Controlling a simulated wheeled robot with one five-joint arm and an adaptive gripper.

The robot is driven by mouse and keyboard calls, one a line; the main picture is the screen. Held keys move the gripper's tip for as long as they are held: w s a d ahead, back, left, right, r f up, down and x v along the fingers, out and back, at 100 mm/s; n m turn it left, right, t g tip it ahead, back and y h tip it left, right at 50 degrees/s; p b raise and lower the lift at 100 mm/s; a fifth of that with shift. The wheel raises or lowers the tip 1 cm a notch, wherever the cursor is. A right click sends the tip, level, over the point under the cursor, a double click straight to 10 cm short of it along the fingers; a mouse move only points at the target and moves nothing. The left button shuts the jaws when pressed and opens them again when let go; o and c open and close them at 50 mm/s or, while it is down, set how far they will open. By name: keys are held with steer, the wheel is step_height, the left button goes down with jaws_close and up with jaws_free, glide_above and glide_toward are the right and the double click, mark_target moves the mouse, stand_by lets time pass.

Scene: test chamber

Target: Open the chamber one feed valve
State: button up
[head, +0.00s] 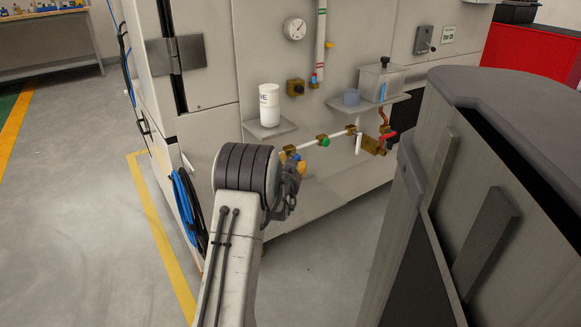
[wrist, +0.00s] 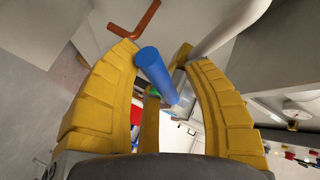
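A pipe (head: 338,134) runs across the chamber's front panel with brass fittings, a green round knob (head: 324,140) and a red handle (head: 388,140) at its right end. I cannot read which valve is chamber one's feed valve. My gripper (head: 301,168) is at the left part of this pipe, mostly hidden behind my arm. A small blue part (head: 297,157) shows beside it. In the wrist view, my gripper (wrist: 164,56) has its yellow fingers apart. A blue rod-like handle (wrist: 153,68) lies between them, close to the left fingertip; contact is unclear.
A gauge (head: 295,28) is higher up. A grey cabinet (head: 480,190) stands close on the right. Open floor (head: 90,230) lies left.

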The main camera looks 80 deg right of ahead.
steer(key=shift+o, duration=0.3)
steer(key=a+r, duration=0.2)
steer(key=a, duration=0.9)
steer(key=shift+w+a, duration=0.2)
steer(key=shift+a, duration=0.2)
steer(key=shift+o, duration=0.3)
steer(key=shift+r, duration=0.1)
